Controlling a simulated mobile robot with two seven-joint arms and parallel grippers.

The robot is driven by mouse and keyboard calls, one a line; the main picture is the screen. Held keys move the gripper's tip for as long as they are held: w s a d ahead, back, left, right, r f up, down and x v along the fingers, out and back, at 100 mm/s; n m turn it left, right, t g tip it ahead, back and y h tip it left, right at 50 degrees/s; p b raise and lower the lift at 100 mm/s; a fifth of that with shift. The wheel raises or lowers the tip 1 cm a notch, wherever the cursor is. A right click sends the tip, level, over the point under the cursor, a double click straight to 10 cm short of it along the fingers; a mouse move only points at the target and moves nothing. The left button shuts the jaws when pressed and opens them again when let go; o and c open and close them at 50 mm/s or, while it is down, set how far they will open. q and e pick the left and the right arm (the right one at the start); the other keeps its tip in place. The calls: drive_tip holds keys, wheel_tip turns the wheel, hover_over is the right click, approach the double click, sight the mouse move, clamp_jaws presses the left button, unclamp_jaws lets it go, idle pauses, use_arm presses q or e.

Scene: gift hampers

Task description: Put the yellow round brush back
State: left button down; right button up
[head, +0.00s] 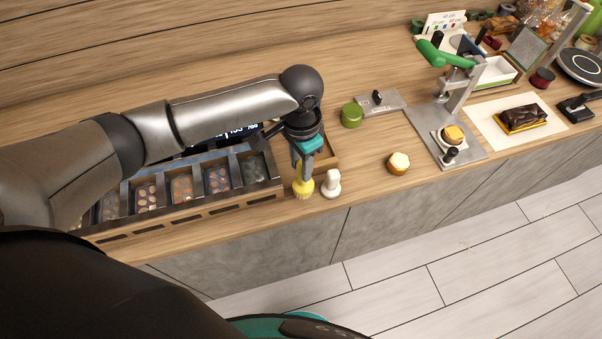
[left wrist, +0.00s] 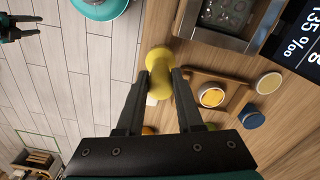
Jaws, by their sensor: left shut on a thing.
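The yellow round brush (head: 303,186) is held in my left gripper (head: 301,166) at the front edge of the counter. In the left wrist view the yellow brush (left wrist: 158,64) sits between the two fingertips (left wrist: 158,84), which are shut on it. A white knobbed piece (head: 331,184) stands just right of the brush. A wooden holder (head: 327,160) lies behind, partly hidden by my left gripper; the left wrist view shows it (left wrist: 237,99) with round pieces. My right gripper (left wrist: 38,26) is at the left edge of the left wrist view, its fingers apart and empty.
A row of dark compartments (head: 162,213) with small sweets lies left of the brush. A green round container (head: 352,115), a metal plate with a black knob (head: 379,101) and a small round cake (head: 398,163) stand to the right. Bare counter lies between them.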

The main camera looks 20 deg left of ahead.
use_arm(q)
drive_tip(key=shift+f, duration=1.95)
drive_tip(key=shift+f, duration=0.15)
drive_tip(key=c, duration=0.6)
unclamp_jaws()
drive_tip(key=shift+o, duration=0.2)
wheel_tip(320, 180, up, 12)
drive_tip(key=shift+r, duration=0.2)
